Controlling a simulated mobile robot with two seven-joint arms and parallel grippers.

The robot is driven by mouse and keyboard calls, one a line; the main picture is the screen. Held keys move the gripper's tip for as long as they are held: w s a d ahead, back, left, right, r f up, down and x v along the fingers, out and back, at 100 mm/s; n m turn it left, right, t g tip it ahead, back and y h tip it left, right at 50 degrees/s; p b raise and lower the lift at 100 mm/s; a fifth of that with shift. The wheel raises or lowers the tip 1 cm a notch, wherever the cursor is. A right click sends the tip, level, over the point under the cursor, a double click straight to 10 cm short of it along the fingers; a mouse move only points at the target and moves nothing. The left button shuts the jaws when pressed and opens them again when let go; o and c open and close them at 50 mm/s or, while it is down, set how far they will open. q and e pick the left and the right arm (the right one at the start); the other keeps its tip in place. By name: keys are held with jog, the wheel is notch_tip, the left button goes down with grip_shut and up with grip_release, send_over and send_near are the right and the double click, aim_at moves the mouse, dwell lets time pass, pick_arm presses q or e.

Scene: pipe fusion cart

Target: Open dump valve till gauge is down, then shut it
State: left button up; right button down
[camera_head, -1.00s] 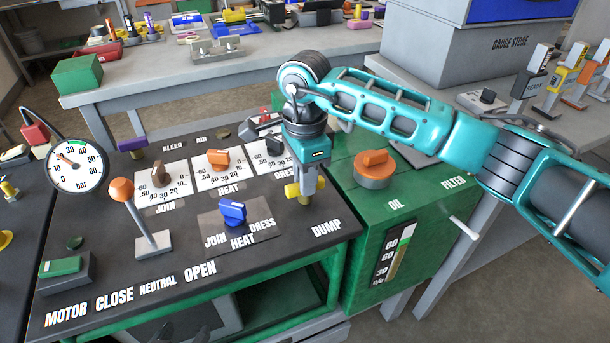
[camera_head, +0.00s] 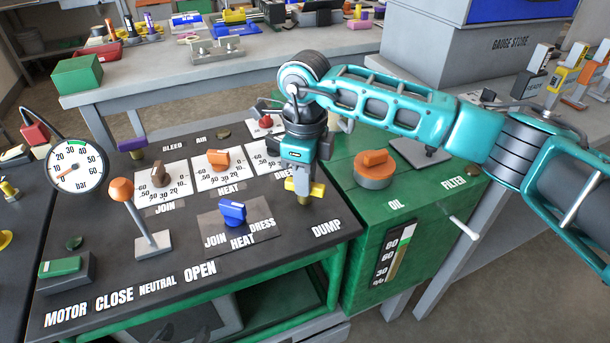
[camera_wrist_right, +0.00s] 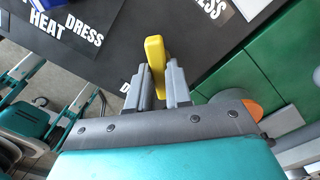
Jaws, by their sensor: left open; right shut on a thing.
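The yellow dump valve handle (camera_head: 291,186) sits at the panel's right side, behind the DUMP label. My right gripper (camera_head: 304,182) comes down on it from above and is shut on it. In the right wrist view the handle (camera_wrist_right: 155,62) shows as a yellow bar between the two grey fingers of the right gripper (camera_wrist_right: 161,82). The round white pressure gauge (camera_head: 77,165) stands at the left of the panel. Its orange needle points to the lower left, near 0 bar. My left gripper is not seen.
An orange-topped lever (camera_head: 122,190), a blue knob (camera_head: 232,213) and a brown knob (camera_head: 158,180) stand on the panel left of the gripper. The green oil tank (camera_head: 350,205) with its orange cap (camera_head: 374,165) is close on the right. My forearm passes above the tank.

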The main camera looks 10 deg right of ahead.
jog(key=m, duration=0.4)
jog(key=shift+m, duration=0.3)
jog(key=m, duration=0.3)
jog(key=shift+m+p, duration=0.3)
jog(key=shift+p, duration=0.1)
pick_arm(q)
jog(key=shift+s+a+r, duration=0.15)
jog(key=shift+a, duration=0.05)
pick_arm(e)
jog(key=shift+m, duration=0.5)
jog(key=c, duration=1)
grip_release()
jog(key=shift+c, duration=0.2)
pick_arm(q)
jog(key=shift+r, duration=0.1)
jog(key=shift+s+a+p, duration=0.15)
jog(key=shift+a+p, duration=0.1)
jog(key=shift+p, duration=0.35)
pick_arm(e)
notch_tip(320, 180, up, 13)
